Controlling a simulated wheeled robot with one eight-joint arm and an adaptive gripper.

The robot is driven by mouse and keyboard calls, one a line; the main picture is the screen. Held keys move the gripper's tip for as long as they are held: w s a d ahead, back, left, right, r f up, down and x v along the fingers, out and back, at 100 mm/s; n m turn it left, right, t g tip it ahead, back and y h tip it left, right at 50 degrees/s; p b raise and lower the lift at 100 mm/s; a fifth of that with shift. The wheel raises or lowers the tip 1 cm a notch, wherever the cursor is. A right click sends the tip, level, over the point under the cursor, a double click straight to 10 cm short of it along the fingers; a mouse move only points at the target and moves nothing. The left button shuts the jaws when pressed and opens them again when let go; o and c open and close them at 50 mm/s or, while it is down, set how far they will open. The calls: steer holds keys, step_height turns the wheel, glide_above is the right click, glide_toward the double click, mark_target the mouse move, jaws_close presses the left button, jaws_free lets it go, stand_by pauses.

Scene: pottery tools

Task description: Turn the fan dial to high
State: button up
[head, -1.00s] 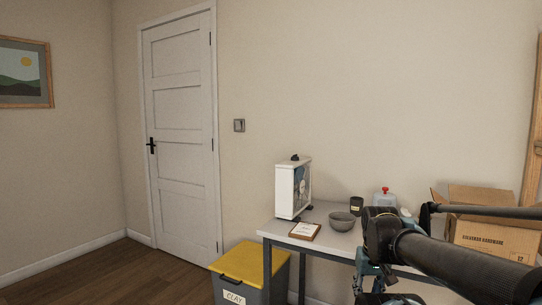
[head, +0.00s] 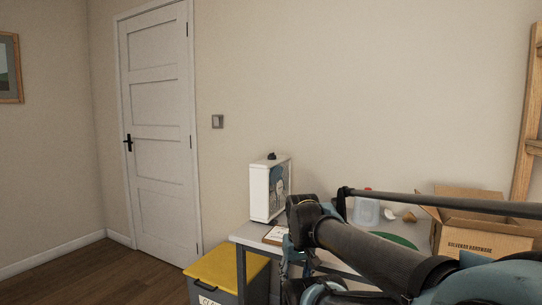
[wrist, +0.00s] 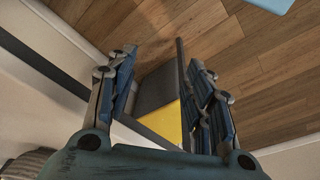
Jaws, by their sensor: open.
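The fan is a white box-shaped unit (head: 260,193) standing on the left part of the grey table. A small dark dial (head: 271,156) sits on its top. The dial's setting is too small to read. My arm reaches across the table in the head view, and my gripper is low at the frame's bottom, partly cut off, in front of the table and below the fan. In the wrist view my gripper (wrist: 158,85) has its two blue fingers wide apart with nothing between them. It points down toward the floor and the yellow-lidded bin; the fan is not in that view.
A yellow-lidded clay bin (head: 229,264) stands on the floor left of the table. A clipboard (head: 276,235) lies before the fan. A clear jug (head: 366,211), a green mat (head: 398,240) and an open cardboard box (head: 486,240) are further right. Wall space above is clear.

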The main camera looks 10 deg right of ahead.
steer(key=w+r+n, duration=0.1)
steer(key=w+r, duration=0.5)
steer(key=r, duration=0.5)
step_height(320, 180, up, 37)
steer(key=n+g, duration=0.2)
steer(key=n, duration=0.3)
glide_above(272, 156)
steer(key=w, duration=0.2)
step_height(272, 156, down, 17)
steer(key=shift+s+d, duration=0.1)
steer(key=shift+s, duration=0.05)
steer(key=c, duration=1.1)
steer(key=shift+d, duration=0.15)
